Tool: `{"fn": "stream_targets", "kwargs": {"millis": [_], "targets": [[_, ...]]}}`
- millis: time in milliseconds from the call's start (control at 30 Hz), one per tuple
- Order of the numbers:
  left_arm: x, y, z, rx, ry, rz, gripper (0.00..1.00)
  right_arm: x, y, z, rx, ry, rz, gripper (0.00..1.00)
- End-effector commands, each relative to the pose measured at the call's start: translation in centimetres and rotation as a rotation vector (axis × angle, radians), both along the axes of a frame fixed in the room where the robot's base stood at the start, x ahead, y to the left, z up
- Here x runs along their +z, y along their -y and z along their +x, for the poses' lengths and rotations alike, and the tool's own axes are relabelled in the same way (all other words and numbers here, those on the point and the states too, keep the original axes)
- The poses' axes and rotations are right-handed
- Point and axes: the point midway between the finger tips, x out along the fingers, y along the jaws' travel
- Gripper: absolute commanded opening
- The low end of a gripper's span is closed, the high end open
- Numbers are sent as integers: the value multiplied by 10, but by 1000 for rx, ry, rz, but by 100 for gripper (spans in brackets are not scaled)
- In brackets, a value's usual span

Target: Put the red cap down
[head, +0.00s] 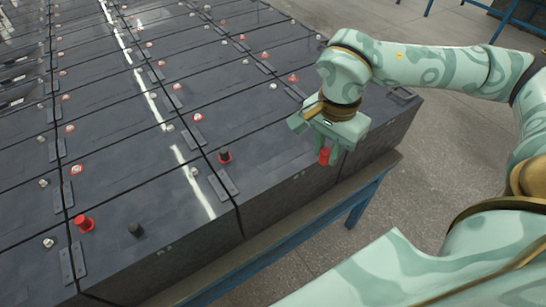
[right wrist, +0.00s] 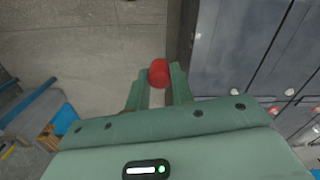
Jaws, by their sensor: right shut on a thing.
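The red cap (head: 324,157) is held between the fingertips of my right gripper (head: 329,149). In the head view it shows in front of the batteries' near right edge. In the right wrist view the red cap (right wrist: 159,73) sits between the two fingertips of the right gripper (right wrist: 162,82), with floor behind it and the dark batteries to the right. I cannot tell its exact height. My left gripper is not in view.
Rows of dark batteries (head: 115,180) with metal terminals fill the left and middle. Another red cap (head: 84,223) and a black cap (head: 136,229) stand on a near battery. A blue stand (head: 362,202) supports the batteries. Grey floor (head: 430,150) lies to the right.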

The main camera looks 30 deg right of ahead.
Motion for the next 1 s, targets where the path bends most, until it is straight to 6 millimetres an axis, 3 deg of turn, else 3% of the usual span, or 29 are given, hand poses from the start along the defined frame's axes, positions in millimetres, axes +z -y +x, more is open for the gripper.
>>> {"fn": "stream_targets", "kwargs": {"millis": [167, 267, 533, 700, 1000], "targets": [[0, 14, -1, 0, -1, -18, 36, -1, -1, 4, 72, 0, 1, 3], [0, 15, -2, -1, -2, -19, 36, -7, -1, 17, 85, -3, 1, 3], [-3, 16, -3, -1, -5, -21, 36, -43, -3, 94, 84, -3, 1, 3], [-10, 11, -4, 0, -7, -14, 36, -79, -3, 122, 85, -4, 1, 3], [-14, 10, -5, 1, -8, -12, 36, -103, -3, 142, 86, -2, 0, 3]]}}
